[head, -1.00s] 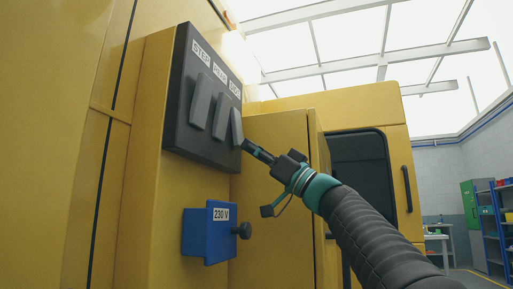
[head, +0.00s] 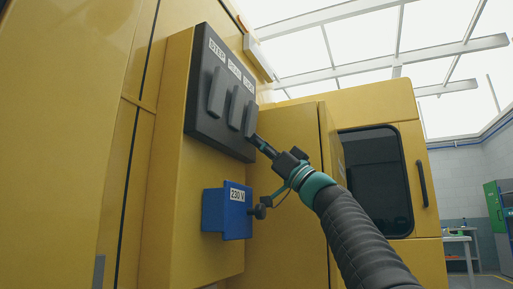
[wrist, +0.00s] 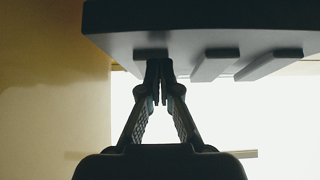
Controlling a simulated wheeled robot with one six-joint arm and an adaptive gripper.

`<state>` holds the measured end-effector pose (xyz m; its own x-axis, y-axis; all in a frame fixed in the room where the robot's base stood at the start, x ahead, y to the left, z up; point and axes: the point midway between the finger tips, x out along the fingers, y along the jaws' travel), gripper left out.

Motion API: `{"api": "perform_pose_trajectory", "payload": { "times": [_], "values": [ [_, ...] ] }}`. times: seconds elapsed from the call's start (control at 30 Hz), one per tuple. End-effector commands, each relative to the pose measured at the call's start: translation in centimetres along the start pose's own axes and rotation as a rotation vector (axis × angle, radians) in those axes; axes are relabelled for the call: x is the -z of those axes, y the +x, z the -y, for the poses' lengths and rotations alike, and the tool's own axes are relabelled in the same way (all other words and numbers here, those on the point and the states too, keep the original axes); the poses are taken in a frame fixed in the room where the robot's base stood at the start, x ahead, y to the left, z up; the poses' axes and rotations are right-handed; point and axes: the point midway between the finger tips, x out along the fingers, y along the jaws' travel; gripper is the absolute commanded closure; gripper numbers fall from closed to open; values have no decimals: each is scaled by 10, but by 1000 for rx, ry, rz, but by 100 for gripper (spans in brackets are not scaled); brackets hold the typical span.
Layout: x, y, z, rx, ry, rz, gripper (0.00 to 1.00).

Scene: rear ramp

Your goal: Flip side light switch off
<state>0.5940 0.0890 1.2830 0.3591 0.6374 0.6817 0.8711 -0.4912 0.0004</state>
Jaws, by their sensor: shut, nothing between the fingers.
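A dark switch panel (head: 203,95) is on the yellow wall with three paddle switches under small white labels. The left label reads STEP; the right one is hard to read at this angle. The right paddle (head: 251,119) now leans about the same way as the middle paddle (head: 236,108) and the left paddle (head: 217,92). My gripper (head: 256,140) is shut and empty, its tip at the lower end of the right paddle. The wrist view shows the closed fingertips (wrist: 159,70) right by the leftmost paddle there; I cannot tell if they touch.
A blue 230 V box (head: 212,211) with a dark knob sticks out below the panel, left of my arm. A yellow door edge and a dark window (head: 374,180) are behind the arm. A workbench (head: 457,240) stands far to the right.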

Motion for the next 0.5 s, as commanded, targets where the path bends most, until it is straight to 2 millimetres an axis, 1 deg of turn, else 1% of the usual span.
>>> {"api": "perform_pose_trajectory", "payload": {
  "times": [0.13, 0.27, 0.37, 0.4, 0.5],
  "values": [
    [2, -7, -1, 0, -1, 0, 100],
    [9, -21, -2, 2, -1, -1, 100],
    [16, -37, -4, 2, 1, 0, 100],
    [11, -47, -4, 2, 4, 0, 100],
    [9, -66, -3, 2, 5, 1, 100]
  ]
}}
